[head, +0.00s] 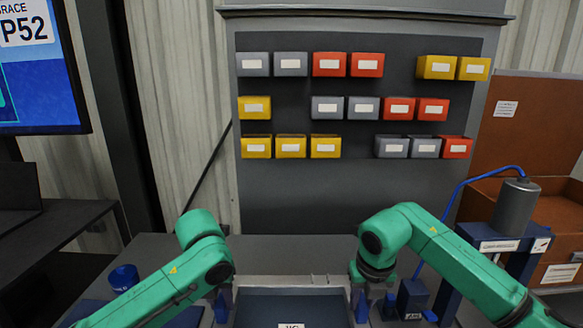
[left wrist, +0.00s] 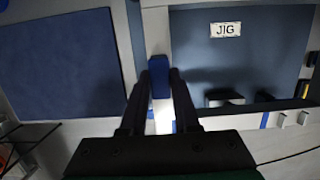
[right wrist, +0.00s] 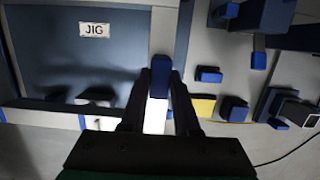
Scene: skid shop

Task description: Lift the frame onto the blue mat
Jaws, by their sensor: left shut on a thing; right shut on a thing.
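The frame is a pale grey rectangle with blue grips; its side bars show in the left wrist view (left wrist: 155,30) and right wrist view (right wrist: 164,25). It surrounds the dark blue panel marked JIG (left wrist: 265,60), also in the head view (head: 290,305). My left gripper (left wrist: 159,78) is shut on the blue grip of one side bar. My right gripper (right wrist: 160,78) is shut on the blue grip of the opposite side bar. I cannot tell whether the frame touches the jig. The blue mat (left wrist: 65,60) lies beside the jig, partly behind my left arm in the head view.
A blue cup (head: 124,278) stands on the bench at left. A blue press with a grey cylinder (head: 515,207) stands at right. Small blue blocks (right wrist: 234,108) and a yellow piece (right wrist: 203,106) lie right of the frame. Bins (head: 333,64) hang on the back board.

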